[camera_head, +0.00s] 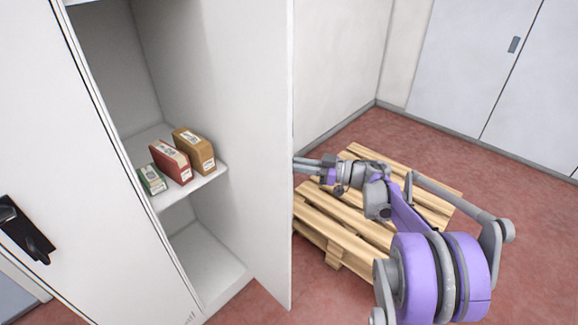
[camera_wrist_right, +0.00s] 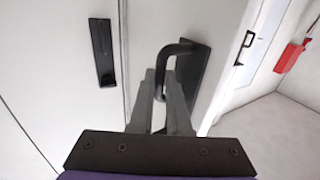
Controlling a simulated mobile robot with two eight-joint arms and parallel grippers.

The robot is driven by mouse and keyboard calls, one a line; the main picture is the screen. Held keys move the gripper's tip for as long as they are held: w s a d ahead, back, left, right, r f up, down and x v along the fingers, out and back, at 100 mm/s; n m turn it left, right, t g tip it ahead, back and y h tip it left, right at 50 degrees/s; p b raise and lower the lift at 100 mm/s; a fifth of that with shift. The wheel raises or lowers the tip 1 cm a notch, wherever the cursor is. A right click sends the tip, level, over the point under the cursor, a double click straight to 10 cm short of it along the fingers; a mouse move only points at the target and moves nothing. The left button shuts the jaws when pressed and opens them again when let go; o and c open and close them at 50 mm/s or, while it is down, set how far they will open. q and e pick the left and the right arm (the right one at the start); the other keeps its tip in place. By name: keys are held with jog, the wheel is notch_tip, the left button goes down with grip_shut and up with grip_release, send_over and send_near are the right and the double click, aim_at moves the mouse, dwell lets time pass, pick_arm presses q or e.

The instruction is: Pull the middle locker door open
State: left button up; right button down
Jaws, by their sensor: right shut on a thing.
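The locker door (camera_head: 262,120) stands wide open, swung out to the right of its compartment, in the head view. My right gripper (camera_wrist_right: 168,84) is shut on the black bar handle (camera_wrist_right: 174,49) of a white door in the right wrist view. In the head view my right arm reaches in from the right to the far side of the open door, whose edge hides the fingertips and the handle. The open compartment has a shelf (camera_head: 190,193) with a green box (camera_head: 152,180), a red box (camera_head: 171,160) and a brown box (camera_head: 195,151). My left gripper is not in view.
A closed locker door (camera_head: 80,190) with a black handle (camera_head: 25,230) stands at the left. A wooden pallet (camera_head: 335,225) lies on the red floor under my right arm. Grey cabinet doors (camera_head: 470,70) stand at the back right. A red wall box (camera_wrist_right: 290,57) shows in the wrist view.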

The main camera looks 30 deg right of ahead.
jog(key=c, duration=1.2)
grip_release()
jog(key=shift+w+a, duration=0.1)
jog(key=shift+o, duration=0.2)
jog(key=v, duration=1)
jog(key=shift+s+d+p, duration=0.25)
jog(key=shift+d+p, duration=0.05)
jog(key=shift+d, duration=0.05)
